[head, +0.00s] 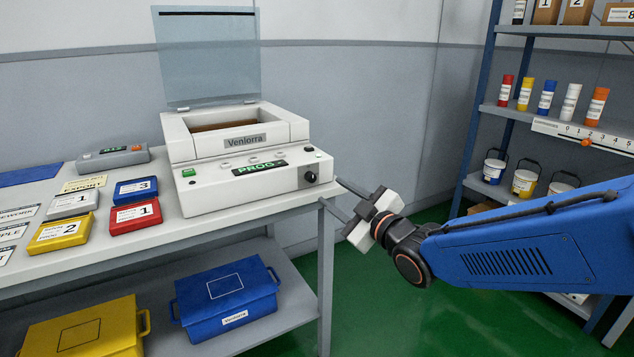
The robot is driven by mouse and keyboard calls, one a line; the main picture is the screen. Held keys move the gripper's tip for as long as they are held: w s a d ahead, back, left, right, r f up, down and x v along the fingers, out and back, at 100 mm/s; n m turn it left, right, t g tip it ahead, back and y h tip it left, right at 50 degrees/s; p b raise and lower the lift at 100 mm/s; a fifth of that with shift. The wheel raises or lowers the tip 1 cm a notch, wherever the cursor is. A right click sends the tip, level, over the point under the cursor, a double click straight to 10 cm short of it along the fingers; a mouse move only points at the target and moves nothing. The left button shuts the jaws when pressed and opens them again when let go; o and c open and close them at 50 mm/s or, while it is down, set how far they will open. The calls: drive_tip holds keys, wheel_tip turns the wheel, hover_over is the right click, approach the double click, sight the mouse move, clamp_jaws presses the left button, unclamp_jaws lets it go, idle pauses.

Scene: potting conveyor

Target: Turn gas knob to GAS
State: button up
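The white Venlorra machine (235,190) stands on the bench with its clear lid raised. A small black round knob (311,177) is at the right end of its front panel; its pointer direction and any GAS label are too small to read. My gripper (332,192) is just right of the knob, off the bench's right corner. Its two grey fingers point left toward the machine and are spread apart with nothing between them. It appears close to the knob in the picture but apart from it.
Red (136,216), yellow (62,233) and blue (135,190) numbered cases lie left of the machine. A blue bin (226,297) and a yellow bin (82,330) sit on the lower shelf. A rack (490,110) with bottles and buckets stands right. Green floor between is clear.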

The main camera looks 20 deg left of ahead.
sight(313, 178)
drive_tip(key=x, duration=0.8)
drive_tip(key=shift+w+a, duration=0.2)
drive_tip(key=shift+a, duration=0.1)
drive_tip(key=shift+c, duration=0.6)
clamp_jaws()
